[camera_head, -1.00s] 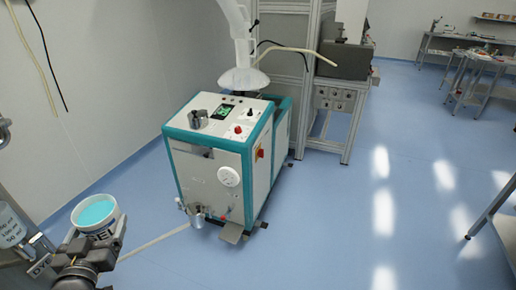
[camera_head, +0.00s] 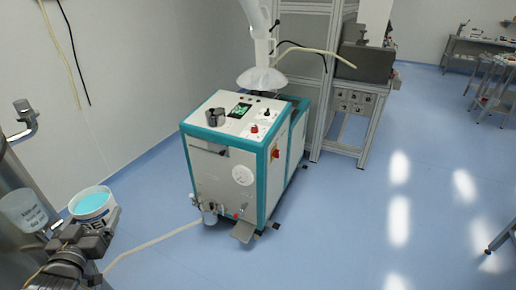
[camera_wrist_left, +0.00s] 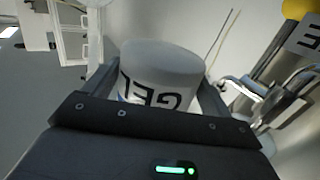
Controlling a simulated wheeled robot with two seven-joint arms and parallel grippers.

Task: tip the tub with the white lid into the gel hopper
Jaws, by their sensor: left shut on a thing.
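The tub (camera_head: 91,207) is white with dark lettering, and turquoise shows inside its round white rim in the head view. No white lid shows on it there. My left gripper (camera_head: 88,240) is shut on the tub at the lower left and holds it above the floor, close to upright. In the left wrist view the tub (camera_wrist_left: 160,72) sits between the fingers, with the letters GEL upside down and a plain pale end face. My right gripper is out of view. I cannot tell which thing is the gel hopper.
A white and teal machine (camera_head: 232,165) stands mid-floor, with a metal cup (camera_head: 215,117) on top and a pale cone (camera_head: 262,78) behind. A see-through marked container (camera_head: 22,210) and steel parts (camera_head: 25,128) are close at left.

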